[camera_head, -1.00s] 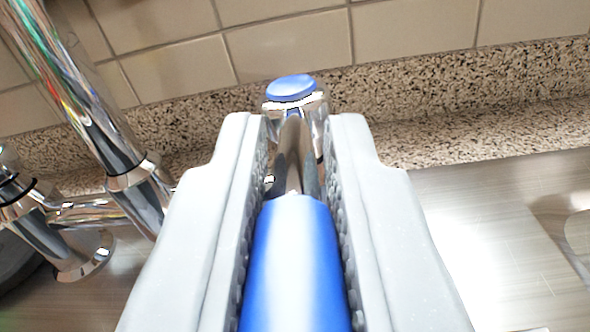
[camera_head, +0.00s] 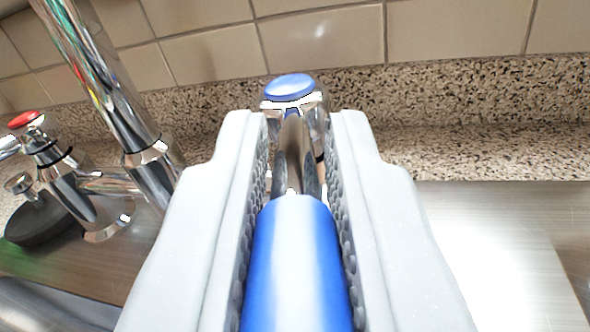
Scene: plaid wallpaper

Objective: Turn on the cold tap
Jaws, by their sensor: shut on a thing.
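The cold tap has a chrome body with a blue cap (camera_head: 290,87) on top. Its lever ends in a blue handle (camera_head: 297,265), which points toward the camera. My gripper (camera_head: 291,135) has its two grey fingers on either side of the lever and is shut on the blue handle. The tap's lower body is hidden behind the fingers and handle.
A chrome spout (camera_head: 105,85) rises at the left. Beyond it stands the red-capped tap (camera_head: 50,165), with a dark round object (camera_head: 40,225) beside its base. A speckled backsplash ledge (camera_head: 470,110) and tiled wall (camera_head: 440,35) lie behind. Bare metal surface is at the right.

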